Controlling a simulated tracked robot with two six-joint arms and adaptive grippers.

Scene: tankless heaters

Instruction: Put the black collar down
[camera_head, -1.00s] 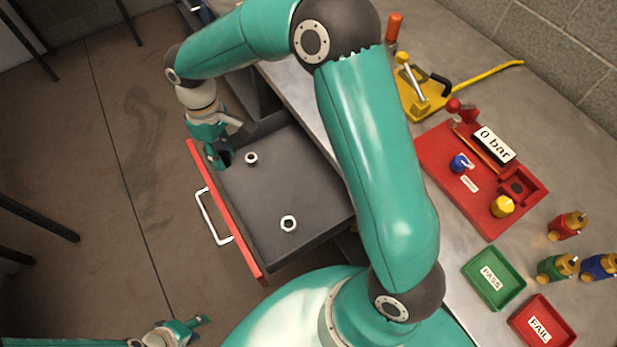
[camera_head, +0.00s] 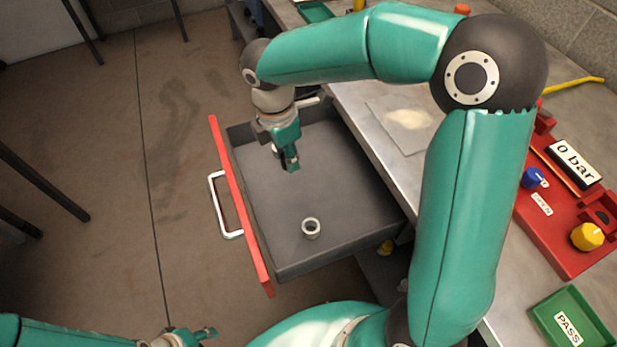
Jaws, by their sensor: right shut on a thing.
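My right gripper (camera_head: 287,162) is low over the far part of the open drawer (camera_head: 340,195), pointing down. It is shut on a small dark thing, most likely the black collar (camera_head: 277,153), which its fingers largely hide. I cannot tell whether the collar touches the drawer floor. A pale metal ring (camera_head: 310,228) lies on the drawer floor nearer to me, apart from the gripper. My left gripper (camera_head: 208,333) is at the bottom edge, outside the drawer, and its jaws are too small to read.
The drawer has a red front (camera_head: 240,205) with a white handle (camera_head: 222,205). The bench to the right holds a red test board (camera_head: 560,250) with a "0 bar" display (camera_head: 573,162) and a green PASS tray (camera_head: 572,325). Much of the drawer floor is clear.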

